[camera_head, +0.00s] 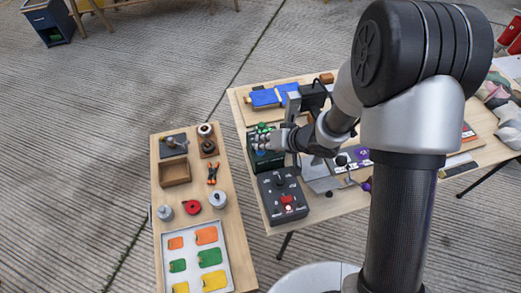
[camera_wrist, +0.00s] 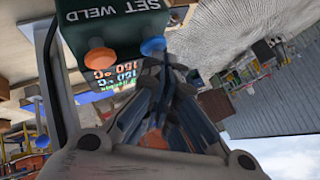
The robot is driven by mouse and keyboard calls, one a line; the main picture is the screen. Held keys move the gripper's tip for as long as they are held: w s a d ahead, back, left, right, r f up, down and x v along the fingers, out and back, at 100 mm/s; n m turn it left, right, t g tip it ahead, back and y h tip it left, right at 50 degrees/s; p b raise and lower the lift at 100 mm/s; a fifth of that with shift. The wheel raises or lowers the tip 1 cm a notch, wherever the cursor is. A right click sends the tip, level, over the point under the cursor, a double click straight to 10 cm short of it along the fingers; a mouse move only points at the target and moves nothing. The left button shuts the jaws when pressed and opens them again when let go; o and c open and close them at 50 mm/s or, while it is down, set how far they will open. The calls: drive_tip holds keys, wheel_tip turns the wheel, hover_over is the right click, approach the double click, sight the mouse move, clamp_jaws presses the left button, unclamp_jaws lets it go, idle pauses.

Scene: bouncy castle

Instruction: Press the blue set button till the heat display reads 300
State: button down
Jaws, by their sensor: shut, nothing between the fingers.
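The dark green control box (camera_wrist: 120,25), marked SET WELD, fills the top of the wrist view. The blue set button (camera_wrist: 153,46) and an orange button (camera_wrist: 100,57) stick out of it. The lit heat display (camera_wrist: 122,76) lies beyond them; its coloured figures are slanted, partly covered and too small to read surely. My gripper (camera_wrist: 165,75) is shut and empty, its tips close below the blue button; I cannot tell whether they touch it. In the head view the green box (camera_head: 264,160) is partly hidden by my gripper (camera_head: 273,137).
A dark box with a red button (camera_head: 283,194) stands close in front of the green box. Blue rolled material (camera_head: 272,96) lies behind. A narrow table to the left holds a wooden tray (camera_head: 174,173), orange-handled pliers (camera_head: 213,173) and a tray of coloured patches (camera_head: 197,254).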

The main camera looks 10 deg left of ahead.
drive_tip(key=shift+f, duration=0.6)
idle(0.4)
drive_tip(key=shift+r, duration=0.1)
drive_tip(key=shift+r+p, duration=1.2)
drive_tip(key=shift+p, duration=0.05)
wheel_tip(320, 180, up, 5)
drive_tip(key=p, duration=0.6)
idle(1.8)
